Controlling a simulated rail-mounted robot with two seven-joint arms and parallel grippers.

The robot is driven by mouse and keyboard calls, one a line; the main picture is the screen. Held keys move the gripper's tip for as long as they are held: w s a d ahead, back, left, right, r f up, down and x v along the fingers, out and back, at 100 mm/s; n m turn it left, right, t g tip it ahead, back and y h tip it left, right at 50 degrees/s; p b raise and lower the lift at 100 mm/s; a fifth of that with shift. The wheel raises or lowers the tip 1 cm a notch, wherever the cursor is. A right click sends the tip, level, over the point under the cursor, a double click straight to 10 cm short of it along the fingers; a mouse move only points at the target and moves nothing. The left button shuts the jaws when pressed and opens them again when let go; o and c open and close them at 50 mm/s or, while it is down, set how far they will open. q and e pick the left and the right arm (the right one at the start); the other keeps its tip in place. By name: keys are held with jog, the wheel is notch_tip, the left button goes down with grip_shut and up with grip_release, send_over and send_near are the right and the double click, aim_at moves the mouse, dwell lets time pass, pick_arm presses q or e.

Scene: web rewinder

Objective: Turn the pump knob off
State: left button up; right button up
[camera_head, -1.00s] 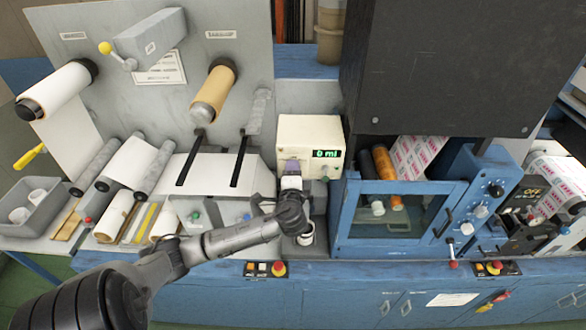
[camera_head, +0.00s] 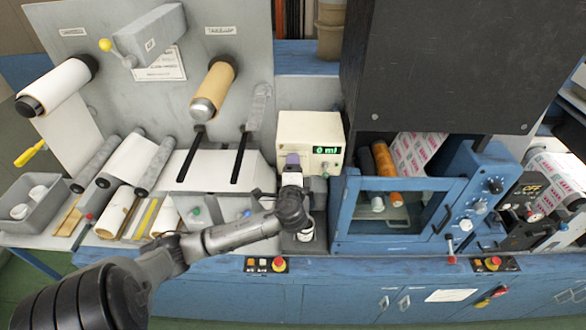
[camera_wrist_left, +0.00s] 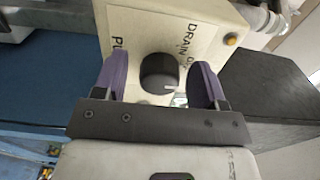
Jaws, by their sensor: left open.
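The pump box (camera_head: 296,128) is cream-coloured, with a green display reading 0 ml. Its black round knob (camera_wrist_left: 157,72) shows in the left wrist view, between labels partly readable as "PU" and "DRAIN". A white mark on the knob points right. My left gripper (camera_head: 292,162) is at the lower front of the box. In the left wrist view my left gripper (camera_wrist_left: 159,80) is open, its purple fingers on either side of the knob. Small gaps seem to show, so contact is unclear. The gripper hides the knob in the head view. My right gripper is not in view.
A small white cup (camera_head: 306,231) stands below my left wrist. A blue cabinet with a window (camera_head: 398,212) is close on the right. Red stop buttons (camera_head: 279,264) sit on the front edge. Rollers and a grey tray (camera_head: 62,203) lie left.

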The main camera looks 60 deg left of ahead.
pick_arm(q)
jog(key=b+v, duration=0.4)
jog(key=v, duration=0.9)
jog(key=shift+s+d, duration=0.25)
jog(key=shift+d, duration=0.05)
dwell(0.3)
